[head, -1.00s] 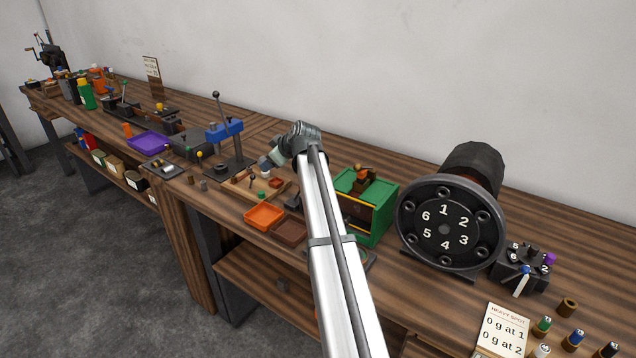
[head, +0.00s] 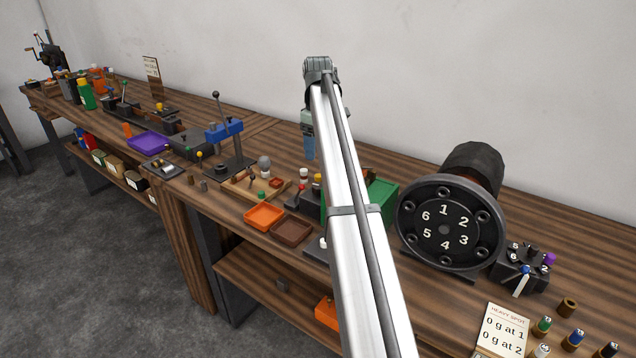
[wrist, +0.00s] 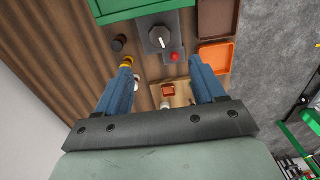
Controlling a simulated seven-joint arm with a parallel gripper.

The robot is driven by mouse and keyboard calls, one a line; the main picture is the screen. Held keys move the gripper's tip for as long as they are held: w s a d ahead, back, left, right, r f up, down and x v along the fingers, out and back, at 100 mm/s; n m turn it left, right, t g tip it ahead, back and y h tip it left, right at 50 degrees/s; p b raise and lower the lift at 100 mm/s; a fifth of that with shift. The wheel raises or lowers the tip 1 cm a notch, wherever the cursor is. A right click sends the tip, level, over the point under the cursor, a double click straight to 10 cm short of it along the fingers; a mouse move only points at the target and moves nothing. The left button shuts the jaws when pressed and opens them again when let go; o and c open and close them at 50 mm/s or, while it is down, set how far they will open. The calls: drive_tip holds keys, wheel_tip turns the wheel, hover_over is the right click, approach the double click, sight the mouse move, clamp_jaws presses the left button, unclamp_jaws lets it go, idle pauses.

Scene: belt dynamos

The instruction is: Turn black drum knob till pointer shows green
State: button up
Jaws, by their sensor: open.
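A round black knob (wrist: 160,37) with a white pointer line sits on a dark grey plate beside a green box (wrist: 140,8) in the wrist view. A red knob or button (wrist: 175,57) is close to it. No green mark beside the pointer can be made out. My gripper (wrist: 161,68) is open and empty, its two blue fingers pointing toward the bench with the black knob ahead of and between them. In the head view my gripper (head: 309,148) hangs above the bench behind my arm, which hides the black knob and part of the green box (head: 384,196).
An orange tray (head: 263,217) and a brown tray (head: 291,231) lie left of my arm. A large black numbered wheel (head: 445,228) and a small numbered dial unit (head: 522,268) stand at the right. A blue lever press (head: 225,132) stands to the left.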

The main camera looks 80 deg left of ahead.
sight(318, 185)
wheel_tip(318, 185, down, 12)
drive_tip(key=shift+f, duration=0.15)
idle(0.3)
drive_tip(key=shift+c, duration=0.5)
drive_tip(key=c, duration=1)
drive_tip(key=shift+o, duration=0.2)
drive_tip(key=shift+m, duration=0.4)
